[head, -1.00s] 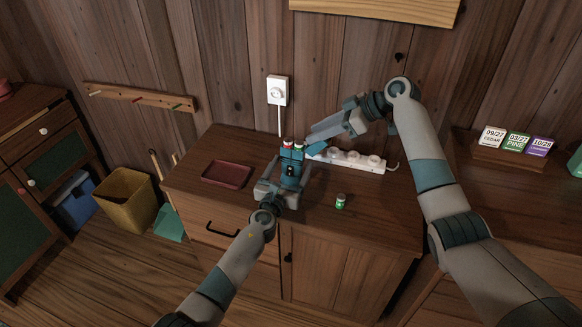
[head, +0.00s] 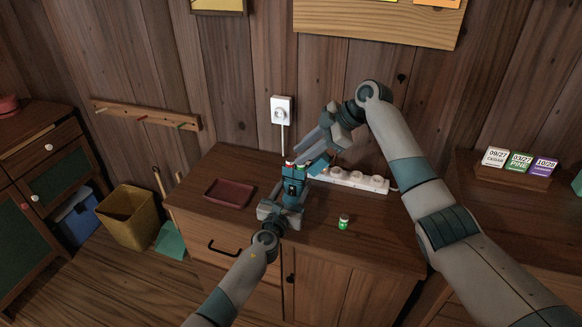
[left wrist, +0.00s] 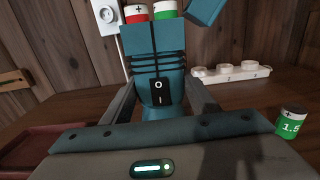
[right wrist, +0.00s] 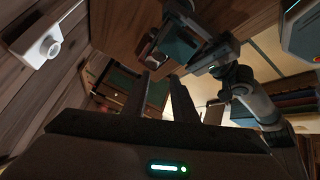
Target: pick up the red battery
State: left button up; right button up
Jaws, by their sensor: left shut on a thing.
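The red battery (head: 291,161) stands in the open top of a teal device (head: 294,188), beside a green battery (head: 303,165). The red battery's white-topped end also shows at the top edge of the left wrist view (left wrist: 136,12). My left gripper (head: 284,205) is shut around the device's body and holds it upright, slightly tilted. The device's switch (left wrist: 158,92) faces the left wrist camera. A teal lid flap (head: 319,165) hangs open at its right. My right gripper (head: 306,155) is open and empty, just above the device. In the right wrist view its fingers (right wrist: 162,98) are apart.
A loose green battery (head: 344,222) stands on the cabinet top to the right. A white power strip (head: 350,180) lies behind, and a dark red tray (head: 229,193) lies left. A wall outlet (head: 283,110) with a cord is behind the device.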

jog(key=a+r+n+h, duration=0.1)
jog(key=a+n+h, duration=0.1)
jog(key=a+n, duration=0.3)
notch_tip(320, 180, up, 5)
jog(key=n+h, duration=0.6)
jog(key=n, duration=0.4)
send_over(291, 161)
jog(key=s, duration=0.1)
jog(key=shift+s, duration=0.15)
jog(key=shift+f, duration=0.1)
jog(key=f, duration=0.4)
jog(key=w+f, duration=0.1)
jog(key=f, duration=0.1)
jog(key=shift+f, duration=0.25)
